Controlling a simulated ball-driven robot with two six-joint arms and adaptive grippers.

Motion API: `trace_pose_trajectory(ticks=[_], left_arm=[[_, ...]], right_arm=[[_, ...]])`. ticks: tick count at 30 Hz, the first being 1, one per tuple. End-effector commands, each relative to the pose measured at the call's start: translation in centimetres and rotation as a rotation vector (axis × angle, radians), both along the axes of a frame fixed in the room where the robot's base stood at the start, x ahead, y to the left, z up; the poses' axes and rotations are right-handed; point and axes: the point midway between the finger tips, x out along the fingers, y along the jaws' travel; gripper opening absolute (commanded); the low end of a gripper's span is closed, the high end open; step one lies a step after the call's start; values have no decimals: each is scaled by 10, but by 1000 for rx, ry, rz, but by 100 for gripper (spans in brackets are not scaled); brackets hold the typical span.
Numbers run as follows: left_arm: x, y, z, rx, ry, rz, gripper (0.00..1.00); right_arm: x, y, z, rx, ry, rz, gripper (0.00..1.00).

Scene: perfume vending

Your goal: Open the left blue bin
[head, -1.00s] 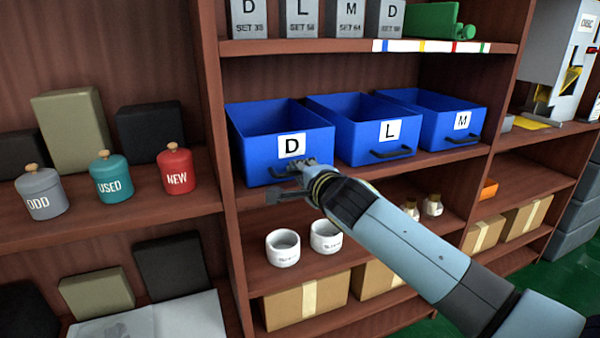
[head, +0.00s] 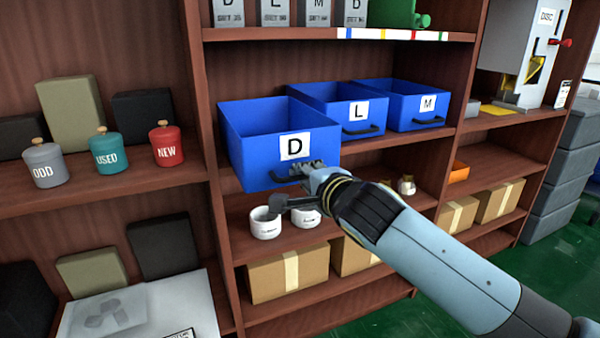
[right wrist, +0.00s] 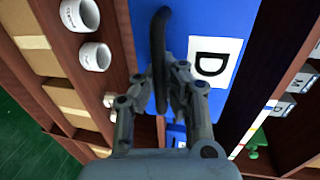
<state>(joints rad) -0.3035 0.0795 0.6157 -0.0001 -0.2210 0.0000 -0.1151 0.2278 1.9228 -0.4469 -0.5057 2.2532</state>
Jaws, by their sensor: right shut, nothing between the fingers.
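The left blue bin (head: 250,152), labelled D, stands out past the shelf's front edge, farther forward than the L and M bins. It is open at the top and looks empty. Its dark handle (head: 280,178) is on the front face. My right gripper (head: 303,182) is at this handle, its fingers shut. In the right wrist view the handle (right wrist: 159,35) runs down to the fingertips (right wrist: 168,85), beside the bin's blue front (right wrist: 215,20). Part of the handle is hidden by the fingers. My left gripper is not in view.
The L bin (head: 330,120) and the M bin (head: 397,112) sit back on the same shelf. White cups (head: 265,226) stand on the shelf below, close under my gripper. Lidded jars (head: 166,150) stand on the left shelf. Green floor is clear at lower right.

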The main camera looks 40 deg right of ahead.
Motion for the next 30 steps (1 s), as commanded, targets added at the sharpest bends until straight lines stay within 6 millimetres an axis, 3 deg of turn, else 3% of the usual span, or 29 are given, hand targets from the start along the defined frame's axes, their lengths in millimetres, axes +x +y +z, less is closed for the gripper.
trace_pose_trajectory(ticks=[5,14,22,30], left_arm=[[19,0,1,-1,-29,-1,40],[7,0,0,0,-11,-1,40],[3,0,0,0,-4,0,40],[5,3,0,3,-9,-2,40]], right_arm=[[-6,1,-1,-1,2,-1,0],[-6,1,-1,0,2,-1,0],[-5,1,0,0,1,0,33],[-6,1,0,0,0,0,34]])
